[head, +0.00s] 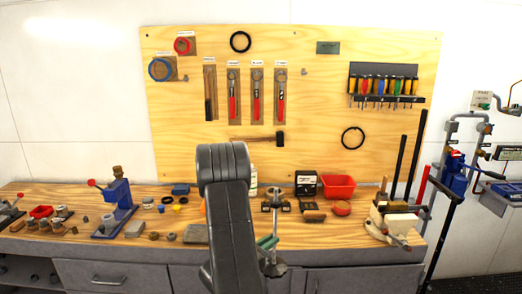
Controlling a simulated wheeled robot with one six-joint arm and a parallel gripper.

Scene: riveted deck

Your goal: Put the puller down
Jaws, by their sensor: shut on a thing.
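A dark metal piece with a crossbar, side legs and a thin central rod (275,205) shows just right of my arm. It looks like the puller, but I cannot be sure. It overlaps the bench top in the head view, and I cannot tell whether it rests there or hangs above it. My dark grey arm rises in the middle of the view and hides what lies behind it. My gripper and its fingertips cannot be made out. A green and grey metal piece, perhaps a vise (267,243), is at the bench's front edge beside the arm.
The wooden bench (335,233) has bare room at its front right. A red bin (338,187), a dark meter box (305,184) and a brush-like block (314,215) stand nearby. A blue press (117,205) is left, a clamp fixture (395,220) right. Tools hang on the pegboard (330,95).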

